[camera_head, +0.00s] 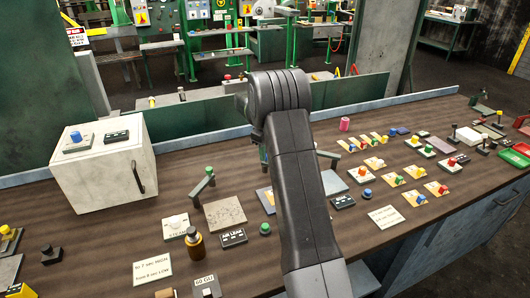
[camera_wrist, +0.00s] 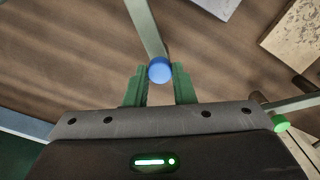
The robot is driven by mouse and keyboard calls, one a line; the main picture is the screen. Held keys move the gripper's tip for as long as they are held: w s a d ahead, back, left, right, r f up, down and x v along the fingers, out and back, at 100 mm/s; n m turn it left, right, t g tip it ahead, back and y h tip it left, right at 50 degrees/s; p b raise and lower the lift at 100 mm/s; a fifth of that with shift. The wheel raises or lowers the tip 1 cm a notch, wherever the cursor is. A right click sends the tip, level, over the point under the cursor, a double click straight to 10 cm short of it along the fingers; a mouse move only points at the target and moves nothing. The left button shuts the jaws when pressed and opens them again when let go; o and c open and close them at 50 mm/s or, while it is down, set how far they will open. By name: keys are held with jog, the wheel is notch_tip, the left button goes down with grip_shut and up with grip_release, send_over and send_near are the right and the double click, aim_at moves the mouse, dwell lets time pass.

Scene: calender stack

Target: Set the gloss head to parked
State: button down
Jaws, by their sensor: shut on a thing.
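In the wrist view, my gripper (camera_wrist: 158,77) has its two green fingers on either side of a round blue knob (camera_wrist: 159,70) and is shut on it. The knob sits at the end of a pale lever bar (camera_wrist: 145,25) that runs toward the top of the picture. My arm hides this lever and most of my gripper in the head view. No gloss head label is readable, so I cannot tell from lettering which control it is.
A second lever with a green knob (camera_head: 209,171) stands left of my arm; its knob (camera_wrist: 281,126) also shows in the wrist view. A white box (camera_head: 98,172) stands at the left. Many coloured buttons lie to the right. Bare brown bench (camera_wrist: 60,60) surrounds the blue-knob lever.

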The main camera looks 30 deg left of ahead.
jog(key=shift+w+r, duration=0.1)
jog(key=c, duration=1.2)
grip_release()
notch_tip(320, 180, up, 14)
jog(key=b, duration=0.1)
jog(key=shift+f, duration=0.25)
notch_tip(320, 180, down, 14)
jog(key=shift+r+p, duration=0.15)
jog(key=shift+p, duration=0.35)
